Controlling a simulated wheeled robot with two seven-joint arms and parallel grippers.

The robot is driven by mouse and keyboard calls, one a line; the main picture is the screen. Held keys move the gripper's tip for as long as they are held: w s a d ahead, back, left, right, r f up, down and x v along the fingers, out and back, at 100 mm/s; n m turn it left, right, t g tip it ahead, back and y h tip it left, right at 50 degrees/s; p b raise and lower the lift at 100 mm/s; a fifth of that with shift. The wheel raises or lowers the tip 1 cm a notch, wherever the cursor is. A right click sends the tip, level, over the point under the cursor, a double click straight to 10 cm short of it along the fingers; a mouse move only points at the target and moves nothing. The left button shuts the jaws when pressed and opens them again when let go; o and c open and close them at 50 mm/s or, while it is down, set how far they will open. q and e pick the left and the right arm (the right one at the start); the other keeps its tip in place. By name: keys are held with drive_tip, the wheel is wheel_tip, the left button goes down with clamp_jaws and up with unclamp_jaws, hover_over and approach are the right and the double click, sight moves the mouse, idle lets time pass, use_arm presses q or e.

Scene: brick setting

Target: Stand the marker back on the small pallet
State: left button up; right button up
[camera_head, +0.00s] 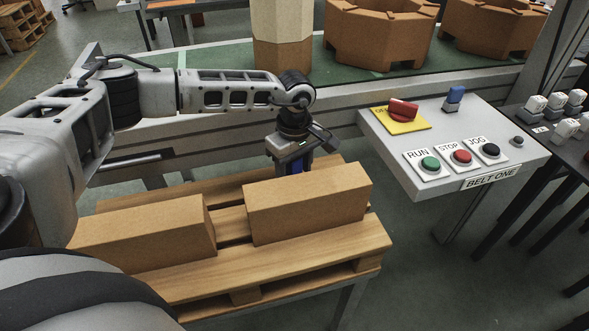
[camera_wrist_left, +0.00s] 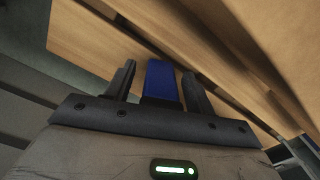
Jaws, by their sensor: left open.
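My left gripper (camera_head: 297,163) points down over the small pallet (camera_head: 320,258), just behind the right tan block. A blue piece, apparently the marker (camera_wrist_left: 162,82), shows between its two dark fingers in the left wrist view. The fingers stand apart on either side of it, with a gap visible at least on the left. In the head view only a little blue shows at the fingers; the block hides what is below. I cannot tell whether the marker is upright or touches the slats. My right gripper is not in view.
Two tan blocks, one left (camera_head: 140,236) and one right (camera_head: 308,205), lie on the pallet. A control panel (camera_head: 449,132) with buttons and a red knob (camera_head: 403,108) stands to the right. A green belt (camera_head: 225,57) with large tan pieces runs behind.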

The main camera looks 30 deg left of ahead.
use_arm(q)
wheel_tip(320, 180, up, 12)
drive_tip(key=shift+f, duration=0.2)
idle(0.5)
